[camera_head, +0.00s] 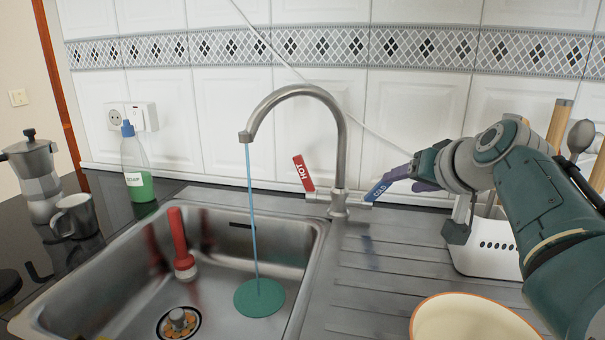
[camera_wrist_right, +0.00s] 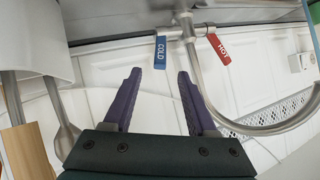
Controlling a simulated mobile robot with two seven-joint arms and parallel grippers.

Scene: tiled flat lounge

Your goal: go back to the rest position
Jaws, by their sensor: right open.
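My right gripper (camera_head: 405,180) reaches in from the right, close to the blue COLD lever (camera_head: 380,188) of the tap (camera_head: 342,150). In the right wrist view its two purple fingers (camera_wrist_right: 159,75) are spread with nothing between them. There the COLD lever (camera_wrist_right: 160,52) lies just ahead, between the lines of the fingertips. The red HOT lever (camera_head: 303,173) stands tilted on the tap's other side. A blue stream of water (camera_head: 252,220) runs from the spout into the sink (camera_head: 215,262). My left gripper is not in view.
A white utensil holder (camera_head: 482,250) with wooden handles and a spoon stands beneath my right forearm. A cream bowl (camera_head: 465,318) sits at the front of the drainboard (camera_head: 375,285). A soap bottle (camera_head: 136,170), moka pot (camera_head: 36,175) and mug (camera_head: 75,216) stand left.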

